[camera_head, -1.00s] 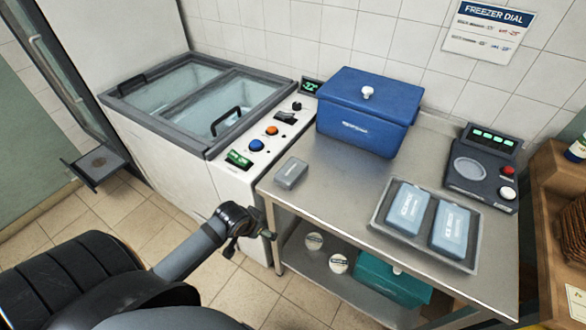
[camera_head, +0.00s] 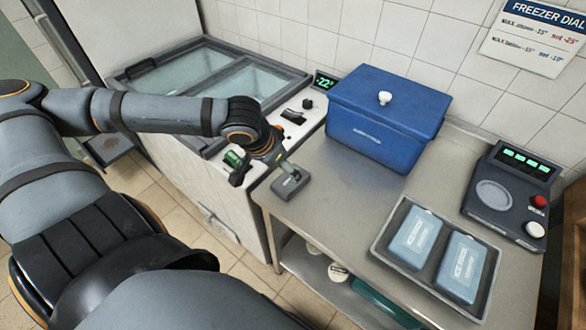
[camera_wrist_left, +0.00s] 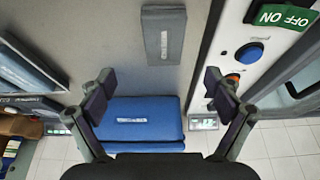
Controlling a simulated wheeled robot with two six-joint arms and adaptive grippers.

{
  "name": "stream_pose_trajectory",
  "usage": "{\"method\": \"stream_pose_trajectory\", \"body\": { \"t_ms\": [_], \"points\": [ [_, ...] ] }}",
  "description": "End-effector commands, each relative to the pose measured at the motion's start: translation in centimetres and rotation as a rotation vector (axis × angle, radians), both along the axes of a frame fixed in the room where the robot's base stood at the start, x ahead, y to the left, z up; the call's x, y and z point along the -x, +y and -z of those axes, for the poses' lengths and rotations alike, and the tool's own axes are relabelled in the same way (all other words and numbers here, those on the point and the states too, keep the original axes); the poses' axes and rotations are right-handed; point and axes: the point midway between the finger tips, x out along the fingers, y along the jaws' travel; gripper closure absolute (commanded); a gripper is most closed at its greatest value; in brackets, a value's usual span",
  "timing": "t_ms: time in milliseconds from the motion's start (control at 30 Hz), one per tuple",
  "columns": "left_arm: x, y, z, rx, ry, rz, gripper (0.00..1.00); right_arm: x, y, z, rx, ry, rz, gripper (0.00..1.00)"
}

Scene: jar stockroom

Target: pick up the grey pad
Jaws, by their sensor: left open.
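The grey pad (camera_head: 290,187) is a small flat grey block with a pale label. It lies on the steel table's near left corner, beside the freezer. In the left wrist view the pad (camera_wrist_left: 164,36) shows whole at the top middle, beyond the fingertips. My left gripper (camera_head: 264,172) is open above the pad, and one finger overlaps the pad's far side in the head view. In the left wrist view the open fingers (camera_wrist_left: 160,80) are wide apart with nothing between them at the tips. My right gripper is not in view.
The freezer (camera_head: 225,200) with its control panel stands left of the table (camera_head: 330,215). A blue lidded box (camera_head: 385,120) stands behind the pad. A tray (camera_head: 428,283) with two blue ice packs and a dark device (camera_head: 505,195) are to the right. The table's middle is clear.

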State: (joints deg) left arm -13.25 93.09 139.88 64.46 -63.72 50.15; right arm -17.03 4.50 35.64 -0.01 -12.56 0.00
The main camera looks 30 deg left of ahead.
Motion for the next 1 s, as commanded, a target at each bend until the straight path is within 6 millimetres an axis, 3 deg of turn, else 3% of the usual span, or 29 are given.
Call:
{"method": "stream_pose_trajectory", "body": {
  "t_ms": [167,367,600,833,1000],
  "points": [
    [-0.5,0.3,1.9,-0.012,0.0,0.005,0.09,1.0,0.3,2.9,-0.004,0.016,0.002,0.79],
    [-1.1,0.1,3.2,-0.012,0.0,0.002,0.09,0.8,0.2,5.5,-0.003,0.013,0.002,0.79],
    [-1.9,0.0,4.8,-0.007,0.0,-0.001,0.09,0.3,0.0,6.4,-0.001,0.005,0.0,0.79],
    [-2.0,-0.1,5.0,-0.003,0.0,0.0,0.09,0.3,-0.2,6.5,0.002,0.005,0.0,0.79],
    [-3.0,0.3,7.6,-0.009,0.004,0.001,0.09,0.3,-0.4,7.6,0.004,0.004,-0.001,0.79]
  ]
}}
